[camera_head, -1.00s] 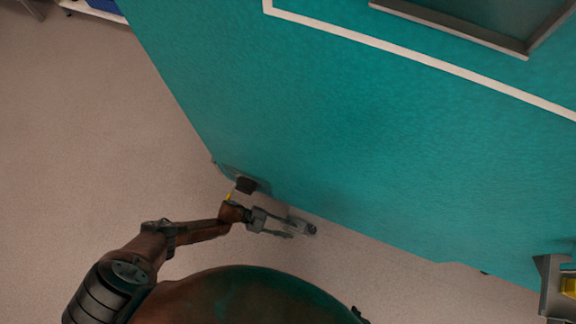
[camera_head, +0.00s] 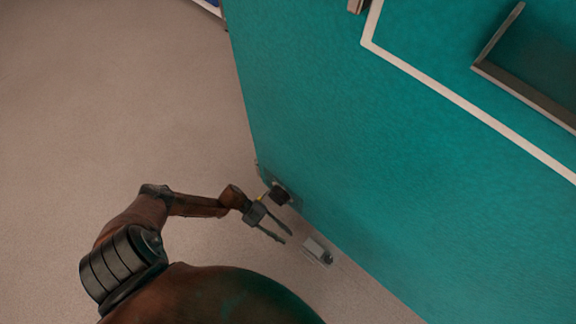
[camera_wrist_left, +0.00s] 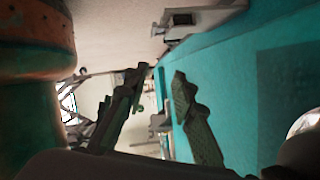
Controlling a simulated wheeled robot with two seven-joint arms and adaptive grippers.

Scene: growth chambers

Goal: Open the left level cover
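A small pale grey box with a dark end (camera_head: 317,251) sticks out low beside the teal chamber wall (camera_head: 320,130). It may be the level cover, but I cannot tell for sure. My left gripper (camera_head: 288,236) is open and empty, just to the left of this box and apart from it. In the left wrist view, the two fingers of my left gripper (camera_wrist_left: 158,78) are spread with nothing between them. The teal wall (camera_wrist_left: 245,65) is on the right there. My right gripper is not in view.
A dark knob-like part (camera_head: 280,194) is at the wall's lower edge, close to my left wrist. A pale strip (camera_head: 450,95) and a grey frame (camera_head: 525,90) are on the teal face. The floor (camera_head: 110,90) to the left is clear.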

